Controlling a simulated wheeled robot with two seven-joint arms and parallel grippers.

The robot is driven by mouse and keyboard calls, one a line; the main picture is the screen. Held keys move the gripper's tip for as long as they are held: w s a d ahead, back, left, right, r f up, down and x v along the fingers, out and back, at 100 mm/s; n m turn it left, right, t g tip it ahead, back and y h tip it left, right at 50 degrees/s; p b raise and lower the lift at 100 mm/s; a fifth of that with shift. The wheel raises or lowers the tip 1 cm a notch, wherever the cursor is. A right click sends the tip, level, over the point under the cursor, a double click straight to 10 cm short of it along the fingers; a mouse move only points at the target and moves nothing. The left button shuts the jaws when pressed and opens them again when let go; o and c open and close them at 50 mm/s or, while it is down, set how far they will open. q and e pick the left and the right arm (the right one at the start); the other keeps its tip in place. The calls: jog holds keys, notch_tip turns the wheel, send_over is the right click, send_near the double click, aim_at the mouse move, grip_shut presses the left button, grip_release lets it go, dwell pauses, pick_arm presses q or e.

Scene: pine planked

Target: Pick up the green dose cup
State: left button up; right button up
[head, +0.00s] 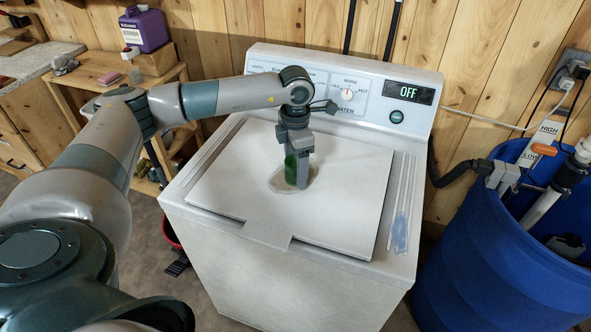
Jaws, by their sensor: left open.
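The green dose cup (291,170) stands on the lid of the white washing machine (340,185), near the lid's middle. A pale, wet-looking patch lies around its foot. My left gripper (297,178) points straight down at the cup with its jaws open. One finger shows along the cup's right side, and the gripper hides the cup's top. I cannot tell whether the fingers touch the cup. My right gripper is not in view.
Thin pale sticks and a bluish clear piece (400,232) lie on the washer's right edge. A blue barrel (500,262) with hoses stands to the right. A purple jug (146,28) sits on the wooden shelf at the back left. The lid around the cup is clear.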

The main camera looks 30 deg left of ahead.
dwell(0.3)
pick_arm(q)
jog(key=c, duration=1.1)
jog(key=shift+r, duration=0.1)
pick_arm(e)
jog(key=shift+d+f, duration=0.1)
